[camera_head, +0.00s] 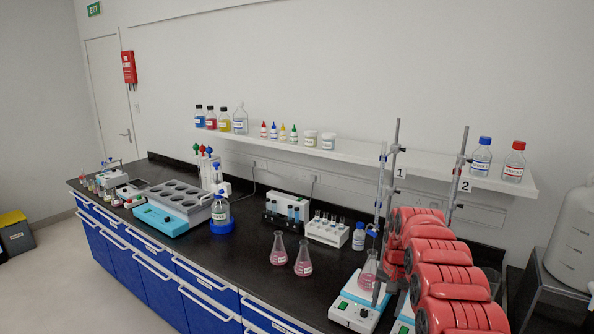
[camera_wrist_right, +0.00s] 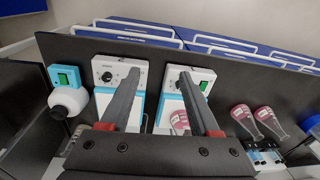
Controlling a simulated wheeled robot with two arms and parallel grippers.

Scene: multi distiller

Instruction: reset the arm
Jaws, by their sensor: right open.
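My right arm comes in from the right in the head view, with bulky red links. Its gripper (camera_head: 380,291) is mostly hidden behind them, low over the heating stirrers. In the right wrist view the two grey fingers (camera_wrist_right: 161,72) are spread, with nothing between them. Below them are two white-and-blue stirrers: one at left (camera_wrist_right: 112,78) and one at right (camera_wrist_right: 195,80). The right one also shows in the head view (camera_head: 352,313) and carries a flask of pink liquid (camera_head: 367,277). The left gripper does not show.
Two pink flasks (camera_head: 303,258) stand on the black bench (camera_head: 255,262). Stands marked 1 (camera_head: 395,150) and 2 (camera_head: 462,165) rise near my right arm. A wall shelf (camera_head: 365,162) holds bottles. A white bottle (camera_wrist_right: 68,99) stands beside the stirrers in the wrist view.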

